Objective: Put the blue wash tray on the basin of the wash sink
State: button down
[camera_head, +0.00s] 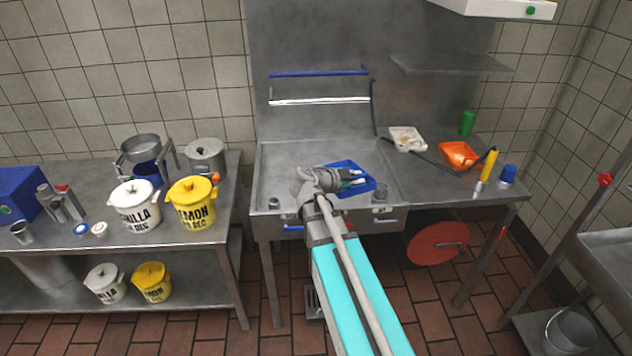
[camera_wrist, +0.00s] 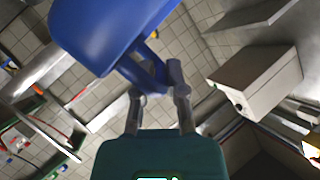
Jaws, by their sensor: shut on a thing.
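The blue wash tray (camera_head: 366,169) is held by my gripper (camera_head: 343,178) over the front right part of the wash sink in the head view. Some small white and dark shapes show at the tray, partly covered by my wrist. In the wrist view the tray (camera_wrist: 110,32) fills the upper left, with my gripper's fingers (camera_wrist: 158,92) shut on its edge. The steel basin (camera_head: 280,165) of the wash sink lies beneath and to the left of the tray. How high the tray is above it I cannot tell.
An orange tray (camera_head: 450,150), a white tray (camera_head: 405,135), a green bottle (camera_head: 467,122) and a yellow bottle (camera_head: 490,163) stand on the drainboard to the right. A shelf (camera_head: 450,64) hangs above. Lidded pots (camera_head: 134,207) stand on the left table.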

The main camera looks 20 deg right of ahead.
jog(key=shift+w+a, duration=0.15)
jog(key=shift+a, duration=0.05)
jog(key=shift+n+t, duration=0.3)
jog(key=shift+t, duration=0.3)
jog(key=w+f+b, duration=0.2)
jog(key=w, duration=0.1)
jog(key=w+f+b, duration=0.2)
jog(key=w, duration=0.1)
jog(key=w+f+b, duration=0.2)
jog(key=w+b, duration=0.1)
jog(key=shift+d+f, duration=0.3)
jog(key=shift+f, duration=0.1)
jog(key=shift+r, duration=0.1)
jog(key=shift+w+a+m+t, duration=0.1)
jog(key=shift+a+m+t, duration=0.45)
jog(key=shift+a, duration=0.2)
jog(key=shift+w+b, duration=0.1)
jog(key=shift+b, duration=0.2)
jog(key=w+d+f+b, duration=0.3)
jog(key=w+f+b, duration=0.6)
jog(key=w, duration=0.3)
jog(key=shift+w+d, duration=0.25)
jog(key=shift+d, duration=0.15)
